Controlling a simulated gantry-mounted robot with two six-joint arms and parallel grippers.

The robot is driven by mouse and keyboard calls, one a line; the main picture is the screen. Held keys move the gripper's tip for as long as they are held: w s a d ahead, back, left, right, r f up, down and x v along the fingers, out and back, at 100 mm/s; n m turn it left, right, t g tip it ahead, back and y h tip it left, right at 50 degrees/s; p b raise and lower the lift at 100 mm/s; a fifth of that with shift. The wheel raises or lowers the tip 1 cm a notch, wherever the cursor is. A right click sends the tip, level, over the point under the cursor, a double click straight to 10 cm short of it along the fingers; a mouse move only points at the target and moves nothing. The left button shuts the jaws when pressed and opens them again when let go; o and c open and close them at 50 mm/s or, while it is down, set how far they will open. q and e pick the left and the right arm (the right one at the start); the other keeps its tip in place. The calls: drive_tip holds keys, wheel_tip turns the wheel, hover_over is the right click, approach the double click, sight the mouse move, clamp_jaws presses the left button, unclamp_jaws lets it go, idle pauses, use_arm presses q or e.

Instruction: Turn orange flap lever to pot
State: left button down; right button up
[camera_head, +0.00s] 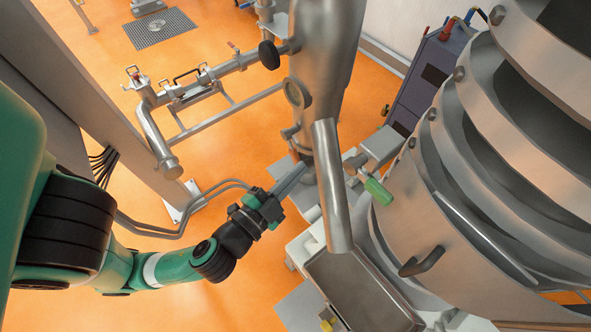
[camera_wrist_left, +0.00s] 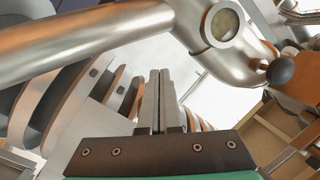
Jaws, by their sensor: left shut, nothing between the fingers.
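I cannot make out an orange lever in either view. A lever with a green handle (camera_head: 378,190) sits right of the slanted metal pipe (camera_head: 332,185). An open rectangular metal pot (camera_head: 365,290) stands below that pipe's lower end. My left gripper (camera_head: 303,170) is shut and empty, its fingers pointing up and right close to the pipe's left side; I cannot tell if they touch it. In the left wrist view the closed fingers (camera_wrist_left: 160,75) point at the gap below the pipe (camera_wrist_left: 90,42) and the round sight glass (camera_wrist_left: 225,24). My right gripper is out of view.
A black ball knob (camera_head: 269,55) sticks out left of the upper vessel; it also shows in the wrist view (camera_wrist_left: 280,71). A large ringed metal drum (camera_head: 430,215) fills the right side. Pipework (camera_head: 190,90) stands at the back left. Orange floor (camera_head: 225,140) is open between.

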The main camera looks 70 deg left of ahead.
use_arm(q)
drive_tip(key=s+f+m+g+h+b, duration=0.1)
drive_tip(key=s+f+m, duration=0.1)
drive_tip(key=s+f, duration=0.2)
wheel_tip(320, 180, down, 3)
drive_tip(key=shift+s+a+f, duration=0.1)
drive_tip(key=shift+s+a, duration=0.05)
drive_tip(key=shift+s, duration=0.25)
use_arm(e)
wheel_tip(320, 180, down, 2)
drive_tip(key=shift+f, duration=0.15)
use_arm(q)
drive_tip(key=shift+b, duration=0.3)
drive_tip(key=w+a+f+p, duration=0.2)
drive_tip(key=w+a+f, duration=0.1)
drive_tip(key=w+a, duration=0.4)
drive_tip(key=shift+w+a+f, duration=0.25)
drive_tip(key=shift+a+f, duration=0.05)
drive_tip(key=shift+a, duration=0.3)
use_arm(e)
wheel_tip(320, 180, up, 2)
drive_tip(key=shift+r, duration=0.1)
use_arm(q)
drive_tip(key=shift+f+m, duration=0.1)
drive_tip(key=shift+m, duration=0.2)
